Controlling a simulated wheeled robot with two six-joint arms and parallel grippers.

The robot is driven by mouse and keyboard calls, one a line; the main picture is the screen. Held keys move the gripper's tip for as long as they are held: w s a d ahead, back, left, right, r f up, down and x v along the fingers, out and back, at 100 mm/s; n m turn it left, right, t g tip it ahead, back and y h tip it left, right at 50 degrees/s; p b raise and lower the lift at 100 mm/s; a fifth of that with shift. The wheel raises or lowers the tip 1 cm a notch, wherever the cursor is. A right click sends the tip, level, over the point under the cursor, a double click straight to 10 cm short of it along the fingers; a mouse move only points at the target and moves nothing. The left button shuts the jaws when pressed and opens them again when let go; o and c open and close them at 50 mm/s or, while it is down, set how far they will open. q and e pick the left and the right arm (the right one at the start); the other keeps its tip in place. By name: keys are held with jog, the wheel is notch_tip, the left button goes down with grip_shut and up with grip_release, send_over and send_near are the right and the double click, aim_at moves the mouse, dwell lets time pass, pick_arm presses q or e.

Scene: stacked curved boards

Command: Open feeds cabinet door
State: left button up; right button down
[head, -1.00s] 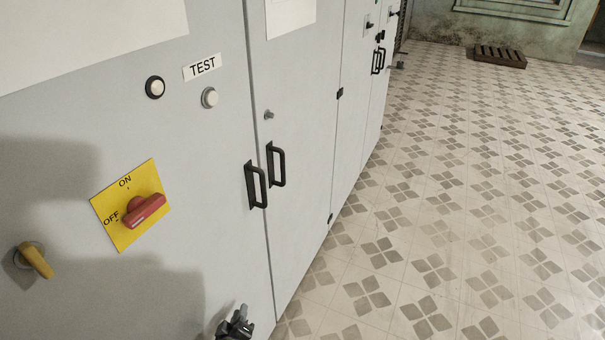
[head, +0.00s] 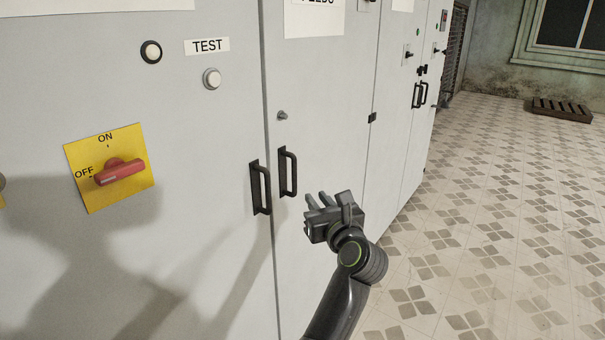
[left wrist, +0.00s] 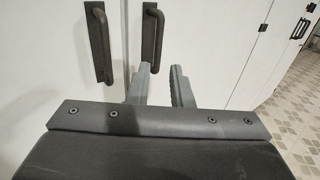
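The feeds cabinet door (head: 330,100) is a grey panel with a partly cut-off "FEEDS" label (head: 314,12) at its top. It looks shut, with only a narrow seam beside the door to its left. Its black upright handle (head: 288,172) is near its left edge. This handle is also in the left wrist view (left wrist: 153,32), beyond my fingers. My left gripper (head: 318,198) is just right of the handle in the head view, apart from it. In the left wrist view its two fingers (left wrist: 163,70) are spread with nothing between them. My right gripper is in neither view.
A neighbouring door's handle (head: 260,187) stands close left of the feeds handle. A red switch on a yellow plate (head: 110,170) and a TEST label (head: 207,46) are further left. Open tiled floor (head: 500,220) lies right; a dark pallet (head: 562,110) is far back.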

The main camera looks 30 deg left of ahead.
aim_at(295, 170)
pick_arm(q)
jog(key=p+x, duration=0.1)
jog(key=x, duration=1.5)
jog(key=shift+w+a, duration=0.2)
grip_shut()
